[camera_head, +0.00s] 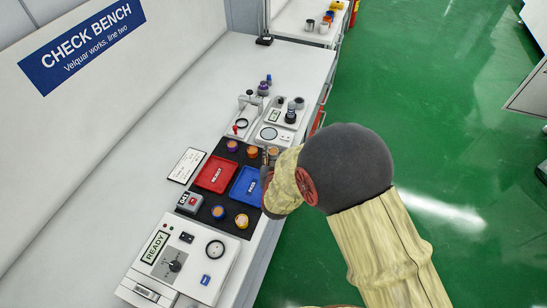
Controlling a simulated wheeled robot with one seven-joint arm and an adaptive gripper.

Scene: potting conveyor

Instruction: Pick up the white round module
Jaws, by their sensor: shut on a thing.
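My gripper (266,158) is at the right edge of a black mat (210,213), beside the blue PASS tray. It is mostly hidden behind my own wrist, and only a small dark part of its fingers shows. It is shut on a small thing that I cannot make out. I cannot pick out a white round module for certain.
The red REJECT tray (215,174) and blue PASS tray (246,187) lie on the mat. A READY panel (178,262) stands at the near end, and test devices (270,136) stand beyond the mat. Green floor lies right.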

